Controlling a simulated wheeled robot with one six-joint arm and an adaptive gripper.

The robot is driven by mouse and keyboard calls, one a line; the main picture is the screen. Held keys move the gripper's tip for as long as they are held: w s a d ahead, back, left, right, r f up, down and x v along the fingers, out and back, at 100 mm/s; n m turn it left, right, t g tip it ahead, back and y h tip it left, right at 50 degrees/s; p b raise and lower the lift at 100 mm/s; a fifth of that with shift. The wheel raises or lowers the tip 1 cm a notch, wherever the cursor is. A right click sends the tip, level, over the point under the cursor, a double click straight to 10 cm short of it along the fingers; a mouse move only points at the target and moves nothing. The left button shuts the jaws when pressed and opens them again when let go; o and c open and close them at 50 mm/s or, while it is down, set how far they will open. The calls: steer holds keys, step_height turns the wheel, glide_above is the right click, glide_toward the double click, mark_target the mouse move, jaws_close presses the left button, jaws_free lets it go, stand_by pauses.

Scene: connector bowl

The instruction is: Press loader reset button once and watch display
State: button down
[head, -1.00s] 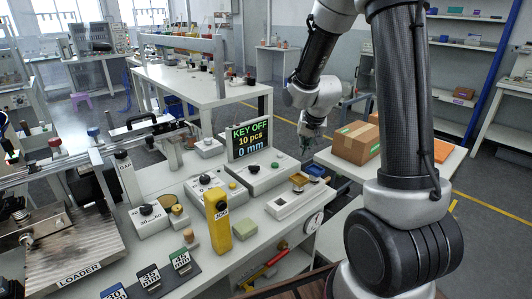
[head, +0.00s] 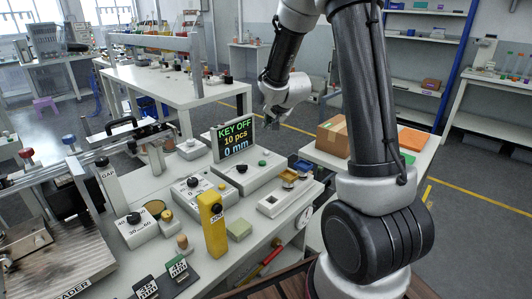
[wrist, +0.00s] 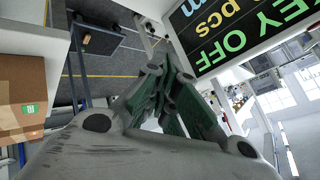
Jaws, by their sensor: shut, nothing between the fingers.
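The display (head: 234,140) stands upright on the bench and reads "KEY OFF", "10 pcs", "0 mm". Part of it also shows tilted and close at the top right of the wrist view (wrist: 228,30). The loader (head: 30,262), a flat metal plate with a partly cut-off label, is at the lower left. A green button (head: 262,163) is on the box by the display and a yellow one (head: 166,215) on a box further left; I cannot read which is the reset. My gripper (wrist: 165,72) is shut and empty, in the air right of the display in the head view, touching nothing.
A yellow post (head: 213,225) stands upright at the bench front. Control boxes with black knobs (head: 194,186) fill the bench middle. A cardboard box (head: 332,137) is on a side table at right. The floor behind (head: 300,140) is open.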

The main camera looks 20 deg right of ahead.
glide_above(269, 154)
step_height(269, 154, down, 8)
steer(key=shift+w+f, duration=0.1)
stand_by(0.3)
stand_by(1.3)
steer(key=shift+f, duration=0.35)
steer(key=shift+f, duration=0.5)
stand_by(0.7)
steer(key=shift+r, duration=0.95)
step_height(269, 154, up, 5)
stand_by(0.5)
